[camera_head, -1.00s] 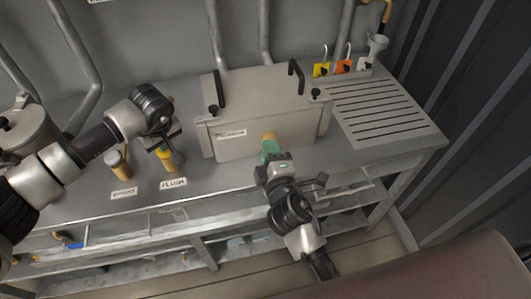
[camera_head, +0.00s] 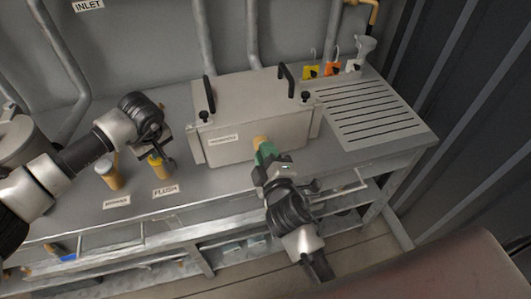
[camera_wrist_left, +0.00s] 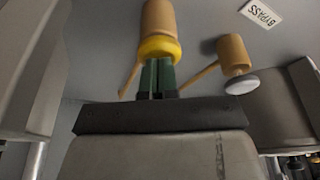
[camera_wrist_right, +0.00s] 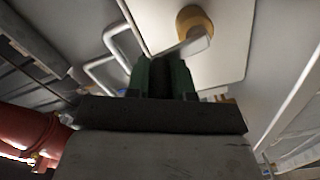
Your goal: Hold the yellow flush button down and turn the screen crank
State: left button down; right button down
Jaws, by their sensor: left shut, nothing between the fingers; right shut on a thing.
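The flush button (camera_head: 157,171) is a tan cylinder with a yellow ring, behind the FLUSH label. My left gripper (camera_head: 158,153) is above it, fingers together. In the left wrist view the closed green fingers (camera_wrist_left: 158,68) meet the yellow ring (camera_wrist_left: 160,48); I cannot tell how far the button is pressed. The screen crank (camera_head: 259,140) is on the front of the grey box (camera_head: 240,148). My right gripper (camera_head: 265,155) is shut on it. In the right wrist view a brass hub (camera_wrist_right: 194,22) and grey crank arm (camera_wrist_right: 196,44) show beyond the green fingers (camera_wrist_right: 163,65); they hide the grip.
A slotted drain plate (camera_head: 365,112) lies right of the box. Pipes rise behind. Open shelves and rails (camera_head: 180,240) are below the bench.

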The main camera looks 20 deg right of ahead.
jog(key=c, duration=1)
grip_release()
jog(key=s, duration=0.7)
jog(key=shift+s, duration=0.3)
pick_arm(q)
jog(key=shift+r+p, duration=1.65)
jog(key=shift+r, duration=1.9)
pick_arm(e)
notch_tip(320, 180, up, 3)
jog(key=shift+r, duration=0.1)
